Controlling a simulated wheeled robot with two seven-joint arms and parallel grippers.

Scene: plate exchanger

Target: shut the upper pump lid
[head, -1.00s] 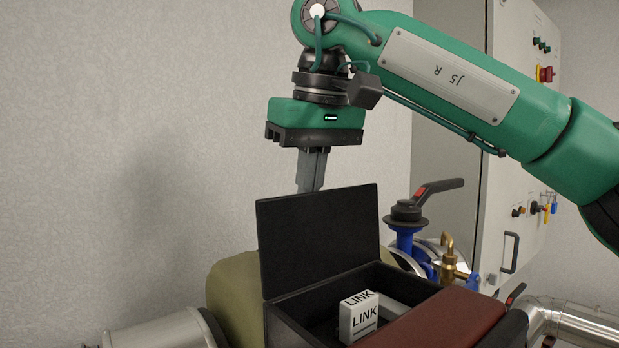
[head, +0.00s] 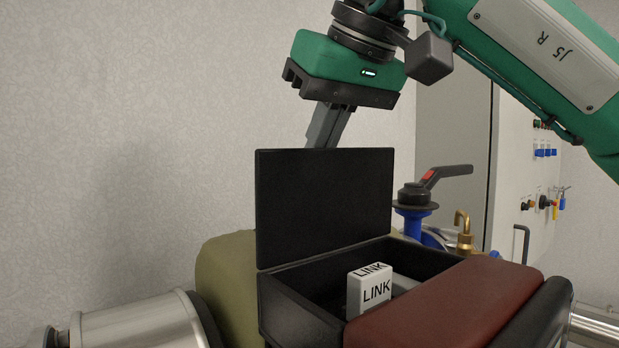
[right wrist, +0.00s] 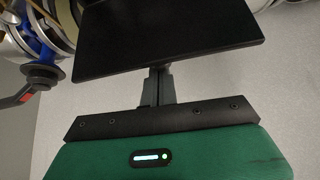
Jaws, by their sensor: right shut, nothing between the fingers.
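The black lid (head: 325,206) stands open, nearly upright, along the far edge of a black box (head: 300,310). In the right wrist view the lid (right wrist: 165,35) fills the upper middle, just beyond the fingertips. My right gripper (head: 322,143) is shut and empty. It is behind the top edge of the lid, which hides its fingertips in the head view. In the right wrist view the fingers (right wrist: 158,75) are together and reach the lid's near edge; I cannot tell whether they touch it. My left gripper is not in view.
A white box marked LINK (head: 369,291) sits inside the black box. A dark red padded cover (head: 450,302) lies at its right. A blue valve with a black handle (head: 415,200) and a brass fitting (head: 463,235) stand behind. A grey cabinet (head: 515,180) is at right.

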